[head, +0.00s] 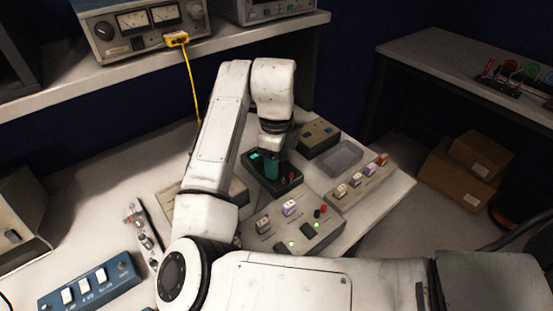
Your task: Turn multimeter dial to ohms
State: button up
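The multimeter (291,182) looks like the small dark box with a lit green display, lying on the bench in the middle of the head view. My gripper (272,172) is pointed down over it, at or just above its face. The fingers look dark teal and are small in this view. I cannot tell whether they touch the dial, or whether they are open or shut. The dial and its markings are hidden behind my gripper.
A dark box (318,137) and a shallow grey tray (341,157) sit behind and right. A blue switch box (90,287) is at front left. A yellow cable (192,85) hangs from the shelf.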

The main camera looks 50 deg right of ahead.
notch_tip(320, 180, up, 11)
jog(key=shift+a+f+p, duration=0.15)
jog(key=shift+p, duration=0.2)
dwell(0.3)
jog(key=shift+s, duration=0.1)
dwell(0.6)
